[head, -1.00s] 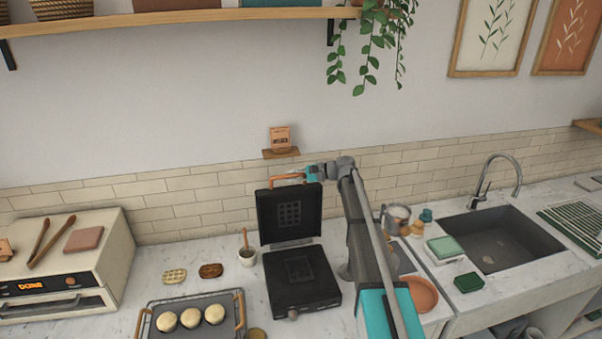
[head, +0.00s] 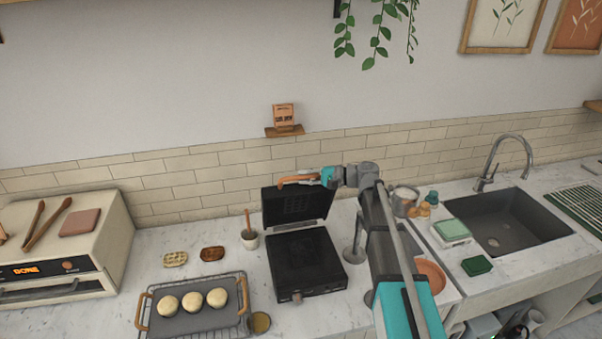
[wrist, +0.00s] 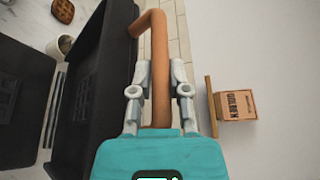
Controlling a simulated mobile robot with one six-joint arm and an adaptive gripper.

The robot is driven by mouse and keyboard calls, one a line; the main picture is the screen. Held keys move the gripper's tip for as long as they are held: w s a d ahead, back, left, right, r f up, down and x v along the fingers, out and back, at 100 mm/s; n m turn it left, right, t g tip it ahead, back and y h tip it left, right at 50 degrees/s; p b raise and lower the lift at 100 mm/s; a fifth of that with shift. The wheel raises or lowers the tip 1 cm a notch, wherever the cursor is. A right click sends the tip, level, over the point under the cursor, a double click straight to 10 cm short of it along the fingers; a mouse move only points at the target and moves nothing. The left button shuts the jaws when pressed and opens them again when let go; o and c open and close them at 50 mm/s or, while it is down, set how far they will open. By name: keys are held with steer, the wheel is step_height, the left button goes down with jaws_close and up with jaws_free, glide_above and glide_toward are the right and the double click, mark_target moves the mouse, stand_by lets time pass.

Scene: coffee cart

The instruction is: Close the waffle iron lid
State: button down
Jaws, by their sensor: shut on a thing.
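The black waffle iron stands on the counter, its base (head: 305,262) flat and its lid (head: 297,206) raised and tilted forward over the back of the base. The lid's orange-brown handle (head: 298,180) is at its top edge. My gripper (head: 316,178) is at the handle, coming from the right. In the wrist view my gripper (wrist: 160,80) has its two fingers shut on either side of the handle (wrist: 159,50). The dark lid (wrist: 100,90) fills the left of the wrist view.
A wire rack with a tray (head: 160,318) and round buns stands at the front left. A small cup (head: 249,238) is left of the iron, near two waffles (head: 175,259). A small box (head: 284,115) sits on a wall ledge behind. The sink (head: 510,221) is to the right.

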steer(key=shift+s+d+f, duration=0.15)
steer(key=shift+s, duration=0.3)
steer(key=c, duration=0.6)
jaws_free()
steer(key=shift+s, duration=0.1)
